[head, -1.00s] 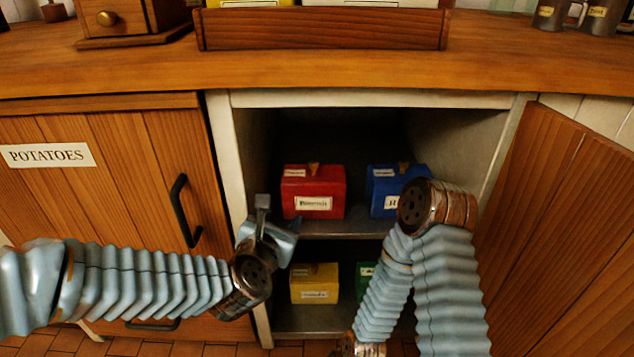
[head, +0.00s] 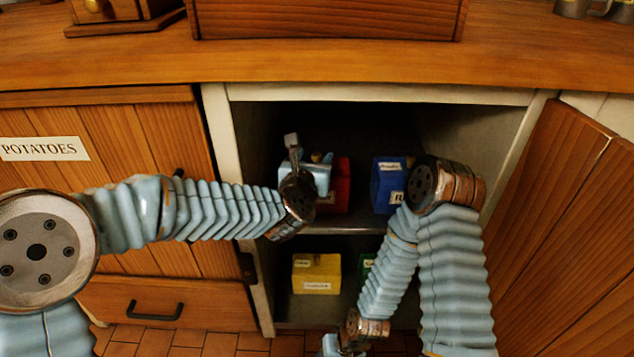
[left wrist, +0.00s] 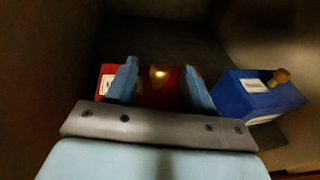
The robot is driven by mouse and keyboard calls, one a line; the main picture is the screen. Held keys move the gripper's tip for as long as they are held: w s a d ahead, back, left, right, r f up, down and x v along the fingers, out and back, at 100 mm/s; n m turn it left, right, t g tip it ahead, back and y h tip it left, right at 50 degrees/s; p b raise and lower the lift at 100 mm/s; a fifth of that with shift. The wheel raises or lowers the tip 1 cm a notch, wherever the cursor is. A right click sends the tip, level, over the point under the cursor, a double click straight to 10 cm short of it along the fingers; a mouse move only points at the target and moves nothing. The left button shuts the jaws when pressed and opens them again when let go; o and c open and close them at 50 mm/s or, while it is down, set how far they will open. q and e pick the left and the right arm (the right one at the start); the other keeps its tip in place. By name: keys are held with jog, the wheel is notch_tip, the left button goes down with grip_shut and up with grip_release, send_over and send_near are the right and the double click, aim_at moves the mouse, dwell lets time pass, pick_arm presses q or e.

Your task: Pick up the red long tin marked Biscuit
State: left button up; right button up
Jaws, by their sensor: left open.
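The red tin (head: 343,185) stands on the upper shelf inside the open cupboard, mostly hidden behind my left gripper (head: 316,170) in the head view. Its front label is covered there. In the left wrist view, the red tin (left wrist: 150,93) lies beyond the gripper, with a small brass-like knob on top. The open fingers of my left gripper (left wrist: 160,82) stand on either side of the knob, a gap between them. I cannot tell whether they touch the tin. My right gripper (head: 332,346) is only partly in view at the bottom edge, and its jaws are not clear.
A blue tin (head: 388,185) stands right of the red one, also in the left wrist view (left wrist: 258,97). A yellow tin (head: 316,274) and a green tin (head: 367,265) are on the lower shelf. The cupboard door (head: 560,240) is open at right. My right arm crosses the opening's front.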

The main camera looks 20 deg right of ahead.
pick_arm(q)
jog(key=x, duration=0.2)
jog(key=shift+w+d, duration=0.15)
jog(key=shift+w, duration=0.1)
grip_shut()
dwell(1.2)
